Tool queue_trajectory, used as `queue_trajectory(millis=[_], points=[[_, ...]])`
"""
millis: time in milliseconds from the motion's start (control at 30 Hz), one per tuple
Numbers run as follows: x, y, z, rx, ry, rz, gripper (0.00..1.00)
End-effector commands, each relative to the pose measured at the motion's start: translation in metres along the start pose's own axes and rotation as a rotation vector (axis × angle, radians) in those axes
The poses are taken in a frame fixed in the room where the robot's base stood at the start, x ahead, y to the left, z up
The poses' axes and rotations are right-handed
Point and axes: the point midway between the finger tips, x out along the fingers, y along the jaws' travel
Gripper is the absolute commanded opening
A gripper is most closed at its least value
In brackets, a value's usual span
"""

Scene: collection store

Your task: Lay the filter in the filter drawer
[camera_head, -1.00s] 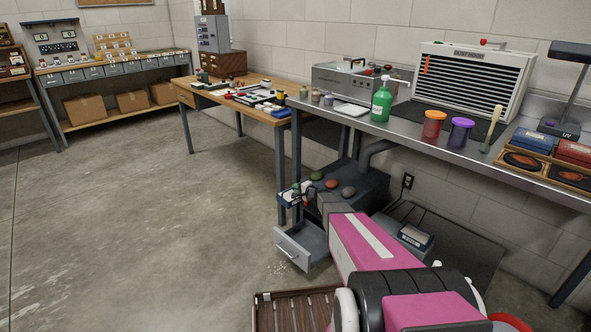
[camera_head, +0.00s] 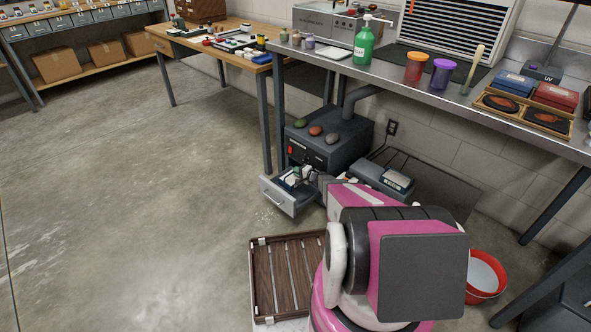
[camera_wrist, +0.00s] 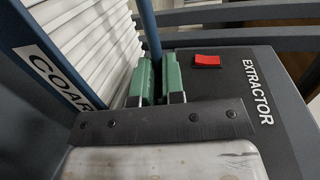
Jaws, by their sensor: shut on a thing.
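The filter drawer (camera_head: 284,201) is a grey drawer pulled out from the dark extractor (camera_head: 340,149) under the bench in the head view. My gripper (camera_wrist: 156,80) has green fingers in the wrist view and is shut on the filter (camera_wrist: 93,70). The filter has a blue frame, white pleats and a label reading "COAR", the rest cut off. In the head view the filter and gripper (camera_head: 303,178) are at the drawer's opening. I cannot tell whether the filter touches the drawer floor. The extractor's red switch (camera_wrist: 207,60) shows beside the fingers.
A metal bench (camera_head: 430,88) overhangs the extractor. A dark box with a white label (camera_head: 398,181) sits right of the extractor. A slatted wooden tray (camera_head: 270,285) lies in front, and a red bucket (camera_head: 486,277) stands at right. The floor at left is clear.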

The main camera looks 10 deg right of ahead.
Motion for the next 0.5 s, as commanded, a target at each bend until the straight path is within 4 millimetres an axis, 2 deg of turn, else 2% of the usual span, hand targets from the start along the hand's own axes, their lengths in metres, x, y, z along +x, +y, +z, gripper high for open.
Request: queue_trajectory(millis=[500], points=[[0.01, 0.043, -0.002, 0.001, 0.0, 0.0, 0.0]])
